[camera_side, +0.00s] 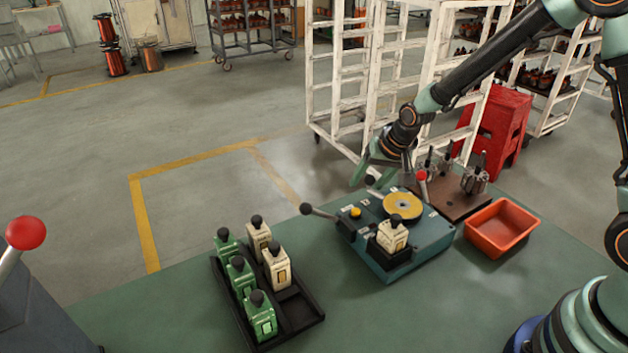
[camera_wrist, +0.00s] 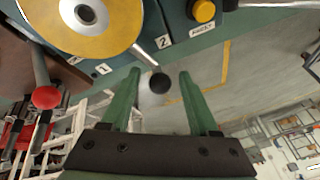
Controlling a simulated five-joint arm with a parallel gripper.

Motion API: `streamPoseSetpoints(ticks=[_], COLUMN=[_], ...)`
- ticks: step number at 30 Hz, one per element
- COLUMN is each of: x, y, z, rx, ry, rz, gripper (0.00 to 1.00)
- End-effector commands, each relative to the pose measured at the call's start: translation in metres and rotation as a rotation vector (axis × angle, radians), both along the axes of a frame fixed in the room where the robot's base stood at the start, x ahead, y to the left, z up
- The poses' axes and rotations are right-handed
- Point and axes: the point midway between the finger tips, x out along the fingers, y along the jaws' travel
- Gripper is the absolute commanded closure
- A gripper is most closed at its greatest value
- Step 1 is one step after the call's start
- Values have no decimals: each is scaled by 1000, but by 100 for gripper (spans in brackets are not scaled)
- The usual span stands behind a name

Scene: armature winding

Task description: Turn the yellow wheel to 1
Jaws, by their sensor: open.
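The yellow wheel (camera_side: 403,206) lies flat on top of the teal box (camera_side: 362,249); part of it also shows at the upper left of the wrist view (camera_wrist: 112,33). A metal rod with a black ball (camera_wrist: 160,83) sticks out from the wheel's edge. The rod lies between the labels 1 (camera_wrist: 102,68) and 2 (camera_wrist: 163,43), nearer 2. My gripper (camera_side: 367,172) is over the box's far edge. In the wrist view my gripper (camera_wrist: 159,73) is open, with the black ball between its spread fingers and a gap on both sides.
A red-knobbed lever (camera_side: 421,176) stands close beside the wheel. A black-knobbed lever (camera_side: 306,209) juts from the box's left, near a yellow button (camera_side: 355,212). A cream block (camera_side: 392,236) sits on the box's front. A black tray (camera_side: 300,304) holds several blocks; an orange bin (camera_side: 500,228) is right.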

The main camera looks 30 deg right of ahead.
Motion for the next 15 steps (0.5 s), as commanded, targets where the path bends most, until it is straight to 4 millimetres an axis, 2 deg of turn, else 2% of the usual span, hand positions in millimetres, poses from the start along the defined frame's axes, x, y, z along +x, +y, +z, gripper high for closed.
streamPoseSetpoints(ticks=[2,3,7,8,15], x=[0,0,0,0,0], y=[0,0,0,0,0], z=[0,0,0,0,0], rx=[0,0,0,0,0], ry=[0,0,0,0,0], rz=[0,0,0,0,0], gripper=[39,46,96,100,100])
